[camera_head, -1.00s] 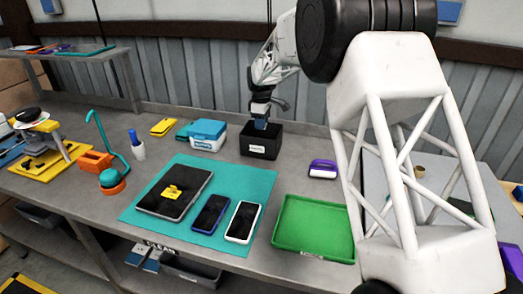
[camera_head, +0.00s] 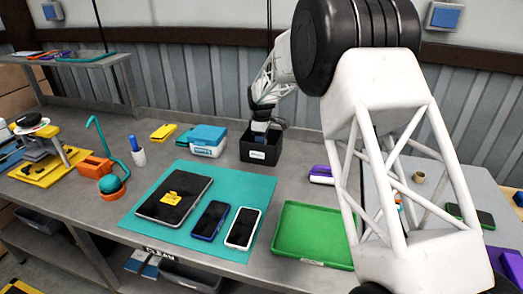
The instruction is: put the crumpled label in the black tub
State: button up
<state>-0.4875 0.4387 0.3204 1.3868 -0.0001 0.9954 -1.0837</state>
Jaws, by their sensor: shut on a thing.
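The black tub (camera_head: 258,155), with a white label on its front, stands at the back of the bench. My gripper (camera_head: 261,135) points down into the tub's opening, with its lower end behind the front wall. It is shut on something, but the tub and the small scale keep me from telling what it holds. Blue shows at the gripper's end. A small yellow crumpled piece (camera_head: 172,197) lies on the dark tablet (camera_head: 152,207); I cannot tell whether it is the crumpled label.
A blue-lidded white box (camera_head: 207,148) stands just left of the tub. Two phones lie on the teal mat (camera_head: 228,186) beside the tablet. A green tray (camera_head: 312,235) is at front right. My arm covers part of the right side.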

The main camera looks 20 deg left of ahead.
jog(key=shift+f, duration=0.15)
jog(key=shift+f, duration=2.4)
jog(key=shift+f, duration=0.1)
jog(key=o, duration=0.9)
notch_tip(320, 180, up, 12)
jog(key=shift+r, duration=0.15)
